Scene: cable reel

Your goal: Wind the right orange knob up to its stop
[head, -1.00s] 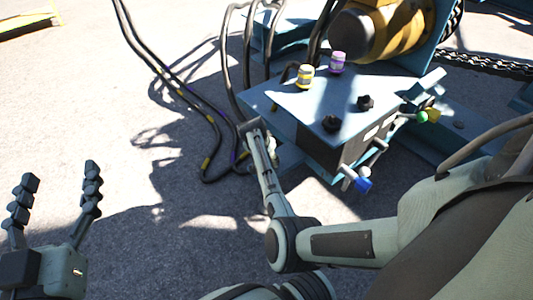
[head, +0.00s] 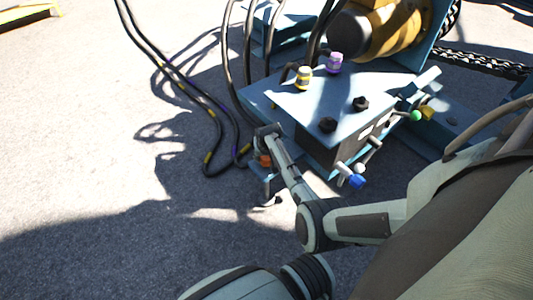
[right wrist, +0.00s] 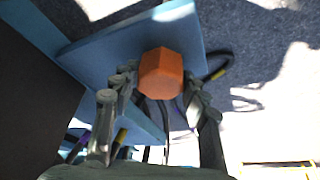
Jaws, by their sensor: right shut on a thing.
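The orange knob (head: 265,161) is partly hidden at the front left side of the blue control box (head: 335,100). In the right wrist view the orange knob (right wrist: 161,75) is faceted and sits in front of a blue plate (right wrist: 130,50). My right gripper (right wrist: 161,82) has its dark fingers on both sides of the knob and is shut on it. In the head view my right gripper (head: 267,148) is at the box's left corner, largely seen from behind. My left gripper is not in the head view.
Black cables (head: 215,135) lie to the left. Open ground is at far left.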

